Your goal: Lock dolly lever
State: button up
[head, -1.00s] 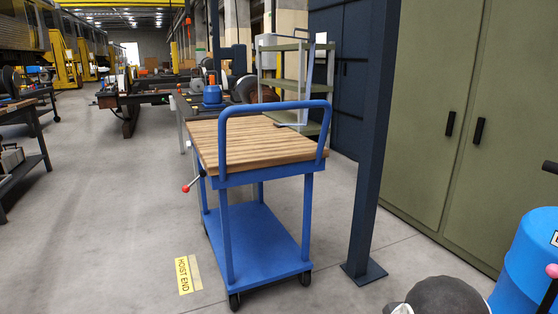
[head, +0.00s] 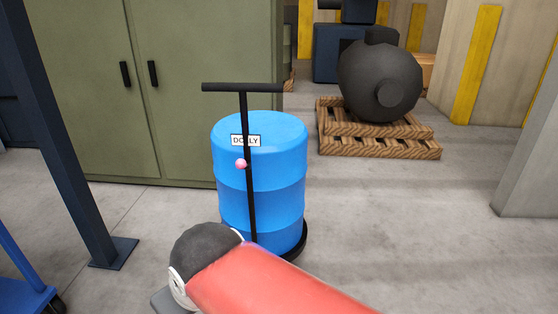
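A blue drum (head: 275,190) stands upright on a low black dolly (head: 294,246) in the middle of the head view. A small white label reading "DOLLY" (head: 245,140) shows near its top. A black T-shaped handle (head: 243,88) rises in front of the drum. A pink-red ball knob (head: 241,164), which looks like the lever's end, sits by the handle post; the rest of the lever cannot be made out. My red and dark arm covers the bottom of the view and hides part of the dolly's base. My gripper cannot be made out.
Green cabinets (head: 170,90) stand behind the drum to the left. A dark blue post (head: 70,130) and part of a blue cart (head: 22,285) are at the left. A dark round machine (head: 380,80) sits on wooden pallets (head: 375,140) at the back right. The right floor is clear.

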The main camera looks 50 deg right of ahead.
aim_at(241, 163)
jog(key=z, duration=1.05)
jog(key=k+j+u, duration=0.15)
jog(key=u, duration=0.3)
